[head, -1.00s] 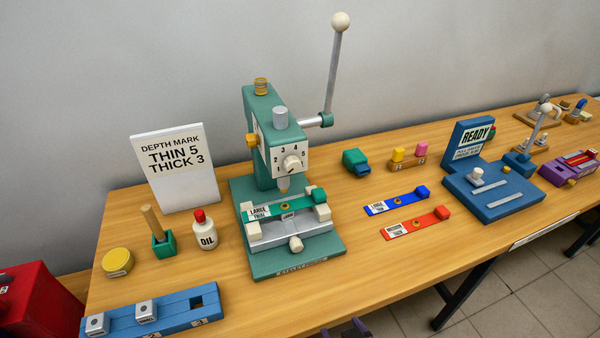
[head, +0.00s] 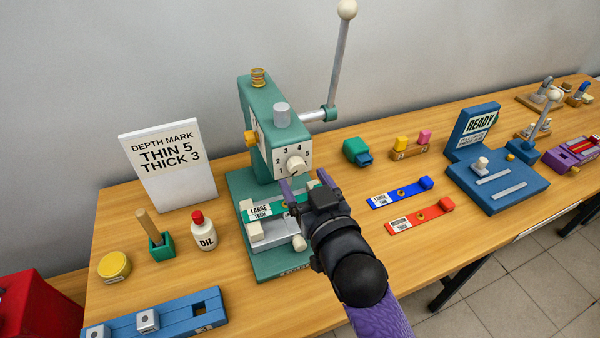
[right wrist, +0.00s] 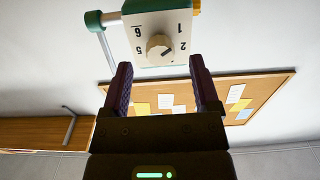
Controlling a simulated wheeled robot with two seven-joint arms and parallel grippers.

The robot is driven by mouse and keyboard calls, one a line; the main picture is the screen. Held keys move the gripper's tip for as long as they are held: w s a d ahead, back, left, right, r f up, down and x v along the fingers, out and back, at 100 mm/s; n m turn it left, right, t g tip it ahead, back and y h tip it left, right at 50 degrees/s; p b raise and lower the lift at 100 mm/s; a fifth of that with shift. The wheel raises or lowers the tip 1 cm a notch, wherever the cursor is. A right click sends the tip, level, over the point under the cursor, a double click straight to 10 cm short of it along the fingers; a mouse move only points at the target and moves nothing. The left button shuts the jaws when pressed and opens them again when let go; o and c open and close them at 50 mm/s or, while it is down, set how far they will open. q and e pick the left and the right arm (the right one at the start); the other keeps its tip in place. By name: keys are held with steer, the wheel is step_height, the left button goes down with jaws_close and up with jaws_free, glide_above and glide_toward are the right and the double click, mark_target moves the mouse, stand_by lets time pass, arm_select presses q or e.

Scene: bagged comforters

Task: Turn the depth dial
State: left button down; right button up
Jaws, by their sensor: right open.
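The depth dial (head: 296,165) is a round cream knob on the white numbered face (head: 292,157) of the green press (head: 258,130). It also shows in the right wrist view (right wrist: 160,48), upside down, beyond and between my fingertips. My right gripper (head: 304,183) is open and empty, just below and in front of the dial, apart from it as far as I can tell. Its two fingers show in the right wrist view (right wrist: 160,75). The sign (head: 168,163) reads "DEPTH MARK THIN 5 THICK 3". A green strip marked "LARGE TRIAL" (head: 259,211) lies in the press, partly hidden by my gripper.
The press's long lever (head: 338,60) rises at its right. Blue (head: 400,194) and red (head: 420,217) strips lie right of my arm. An oil bottle (head: 203,232) and green holder (head: 161,247) stand left. A blue fixture (head: 495,187) sits farther right.

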mark_target(296, 165)
steer(key=shift+x, duration=1.15)
jaws_close()
steer(key=m+p, duration=0.2)
steer(key=m, duration=0.1)
steer(key=shift+r+p, duration=0.15)
steer(key=shift+p, duration=0.2)
steer(key=m+p, duration=0.2)
steer(key=m, duration=0.1)
steer(key=m+p, duration=0.1)
steer(key=m, duration=0.1)
steer(key=shift+m, duration=0.4)
steer(key=shift+m+p, duration=0.35)
steer(key=shift+m, duration=0.25)
